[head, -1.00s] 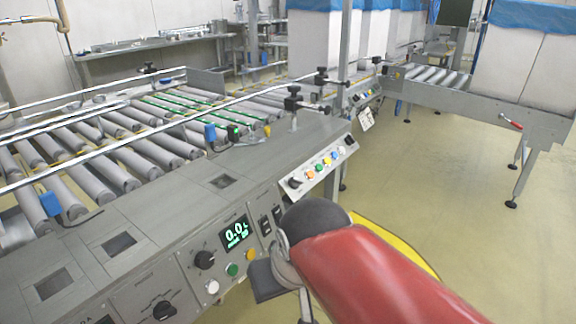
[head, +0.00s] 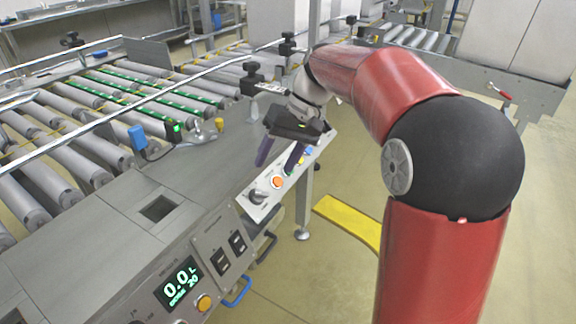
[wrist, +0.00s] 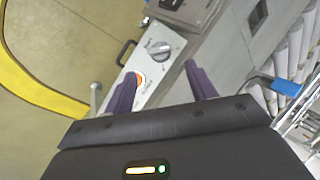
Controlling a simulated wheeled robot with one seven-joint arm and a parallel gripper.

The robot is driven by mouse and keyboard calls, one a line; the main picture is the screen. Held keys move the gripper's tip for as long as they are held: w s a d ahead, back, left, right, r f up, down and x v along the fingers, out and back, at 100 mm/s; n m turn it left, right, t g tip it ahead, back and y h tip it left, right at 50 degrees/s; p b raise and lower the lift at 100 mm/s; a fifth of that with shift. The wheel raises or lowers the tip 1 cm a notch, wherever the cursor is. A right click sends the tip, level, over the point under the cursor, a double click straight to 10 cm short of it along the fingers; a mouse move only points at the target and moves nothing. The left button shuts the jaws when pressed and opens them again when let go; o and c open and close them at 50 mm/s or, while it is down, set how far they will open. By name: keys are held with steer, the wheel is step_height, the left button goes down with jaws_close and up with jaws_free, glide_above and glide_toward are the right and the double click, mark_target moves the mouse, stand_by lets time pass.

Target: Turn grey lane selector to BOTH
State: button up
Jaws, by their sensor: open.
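The grey lane selector is a round knob (wrist: 159,50) on a pale control plate; it also shows in the head view (head: 258,196) at the plate's near end. The printed labels around it are too small to read, so I cannot tell which position it points to. My gripper (head: 278,160) hangs over the plate with its purple fingers apart and empty. In the wrist view the knob lies just beyond and between the fingertips (wrist: 160,74), not gripped. The left fingertip is close to an orange button (wrist: 141,80).
Beside the knob, orange (head: 277,182) and other coloured buttons run along the plate. A panel with a green display (head: 178,284) and switches is nearer. Conveyor rollers (head: 60,150) lie left. A blue sensor (head: 138,138) stands on the frame edge. Open floor lies right, with a yellow strip (head: 345,222).

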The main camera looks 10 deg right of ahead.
mark_target(262, 191)
steer(key=x, duration=0.3)
steer(key=b+x, duration=0.1)
steer(key=x, duration=0.2)
steer(key=shift+s+a+f, duration=0.1)
steer(key=shift+s+f, duration=0.1)
steer(key=shift+s, duration=0.05)
steer(key=shift+a+f, duration=0.3)
steer(key=shift+f, duration=0.25)
steer(key=c, duration=1)
